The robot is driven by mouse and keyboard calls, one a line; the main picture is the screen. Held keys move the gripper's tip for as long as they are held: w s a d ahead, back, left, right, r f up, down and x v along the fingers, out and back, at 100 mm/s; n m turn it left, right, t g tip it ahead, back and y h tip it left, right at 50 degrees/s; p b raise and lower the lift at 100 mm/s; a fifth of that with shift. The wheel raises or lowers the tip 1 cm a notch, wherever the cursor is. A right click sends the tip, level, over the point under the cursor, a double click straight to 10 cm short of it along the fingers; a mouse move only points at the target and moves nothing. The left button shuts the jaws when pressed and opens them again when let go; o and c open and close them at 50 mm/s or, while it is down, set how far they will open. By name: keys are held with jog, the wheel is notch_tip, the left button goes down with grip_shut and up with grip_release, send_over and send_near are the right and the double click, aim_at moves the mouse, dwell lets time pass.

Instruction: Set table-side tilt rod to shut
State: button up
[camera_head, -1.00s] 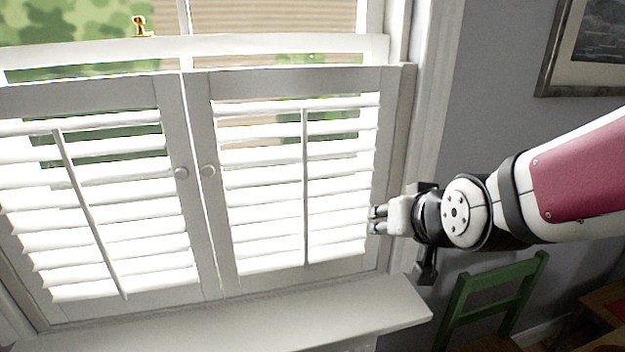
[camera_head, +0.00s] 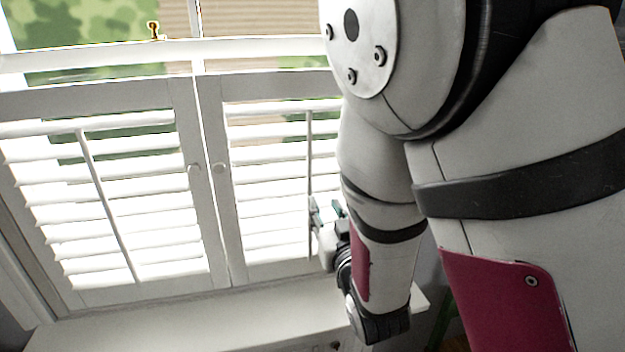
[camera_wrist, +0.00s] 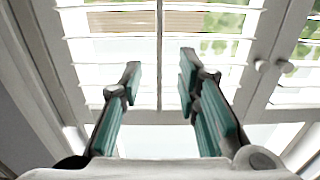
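The table-side tilt rod (camera_head: 309,160) is a thin upright white rod on the right shutter panel. In the wrist view, the rod (camera_wrist: 159,45) runs down between my two fingers as seen from the wrist. My gripper (camera_head: 322,212) is beside the rod's lower half in the head view. In the wrist view, my gripper (camera_wrist: 160,64) is open, with a finger on each side of the rod and a gap to each. How deep the rod lies between them is unclear. The right panel's slats (camera_head: 262,155) show gaps with the outdoors visible. My arm hides the panel's right side.
The left shutter panel (camera_head: 193,125) has its own tilt rod (camera_head: 105,205). Two round knobs (camera_head: 194,168) sit where the panels meet. A white sill (camera_head: 190,322) juts out below the shutters. My arm fills the right half of the head view.

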aim_at(310, 179)
jog(key=b+x, duration=0.3)
jog(key=x, duration=1)
jog(key=shift+w+f, duration=0.1)
jog(key=shift+w, duration=0.05)
grip_shut()
